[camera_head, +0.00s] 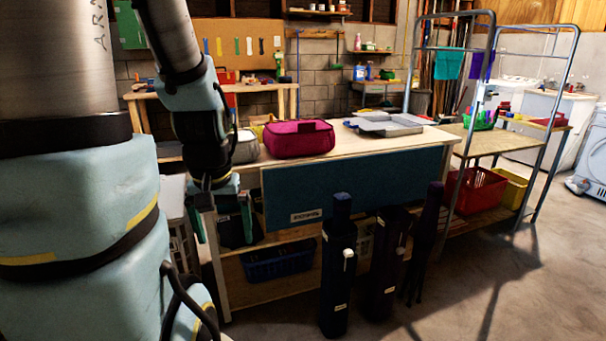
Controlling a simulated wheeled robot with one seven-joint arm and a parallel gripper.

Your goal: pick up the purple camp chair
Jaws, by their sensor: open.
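Several dark, slim bundles that look like folded camp chairs stand upright on the floor in front of the workbench. The left one (338,280) looks navy with a pale toggle. The middle one (386,265) is very dark with a purplish tint and a pale tag. The right one (425,240) is thinner, dark purple, with thin legs at the bottom. The dim light makes it hard to tell which is the purple camp chair. My gripper (222,228) points down, open and empty, left of all three and apart from them, by the bench's left end.
The wooden workbench (345,153) carries a magenta bag (299,138) and a grey folded item (385,124). A teal panel (345,186) hangs on its front. A blue basket (277,263) sits on its lower shelf. A metal-framed cart (485,140) stands right. Floor is clear at lower right.

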